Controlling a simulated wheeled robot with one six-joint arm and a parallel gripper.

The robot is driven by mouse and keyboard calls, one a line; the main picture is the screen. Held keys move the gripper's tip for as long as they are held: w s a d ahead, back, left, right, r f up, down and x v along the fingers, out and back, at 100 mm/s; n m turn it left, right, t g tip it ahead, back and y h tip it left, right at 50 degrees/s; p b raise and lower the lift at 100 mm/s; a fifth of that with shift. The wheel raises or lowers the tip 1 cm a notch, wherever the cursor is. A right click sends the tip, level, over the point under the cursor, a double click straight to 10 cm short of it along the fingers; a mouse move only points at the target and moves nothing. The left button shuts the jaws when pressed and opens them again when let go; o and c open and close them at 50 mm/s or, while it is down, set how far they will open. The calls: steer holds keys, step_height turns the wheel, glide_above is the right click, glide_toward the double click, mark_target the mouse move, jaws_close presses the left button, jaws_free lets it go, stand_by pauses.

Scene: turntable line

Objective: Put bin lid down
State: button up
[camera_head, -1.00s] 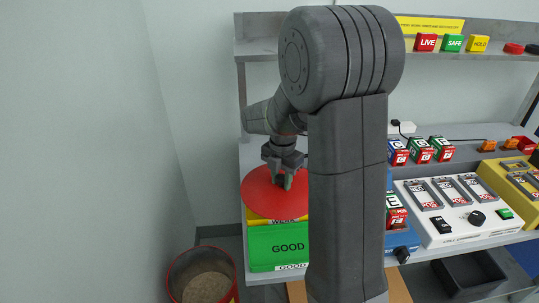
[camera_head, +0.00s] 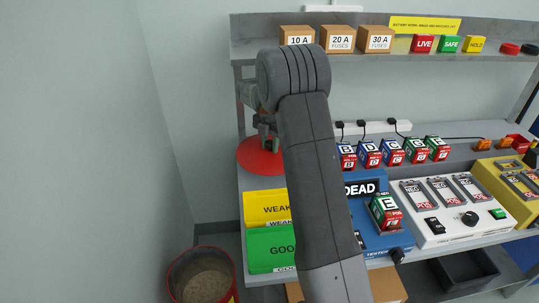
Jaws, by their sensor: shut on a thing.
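The round red bin lid (camera_head: 252,158) is at the left end of the bench, behind the yellow WEAK box. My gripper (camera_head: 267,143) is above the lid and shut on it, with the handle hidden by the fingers. My arm hides the lid's right part. I cannot tell whether the lid touches the bench top or hangs just above it. The round bin with a red rim (camera_head: 172,284) stands open on the floor at the lower left.
The yellow WEAK box (camera_head: 265,206) and green GOOD box (camera_head: 268,247) stand in front of the lid. A shelf (camera_head: 440,57) with fuse boxes runs above the bench. Lettered batteries (camera_head: 394,152), a blue tester (camera_head: 372,187) and a white charger (camera_head: 445,215) are to the right.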

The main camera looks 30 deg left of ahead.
mark_target(269, 157)
steer(key=shift+w+a+f, duration=0.5)
steer(key=shift+w+f, duration=0.1)
steer(key=shift+f+p, duration=0.35)
steer(key=shift+f, duration=2.65)
steer(key=o, duration=1.1)
steer(key=shift+r+b, duration=0.3)
steer(key=shift+r, duration=3.6)
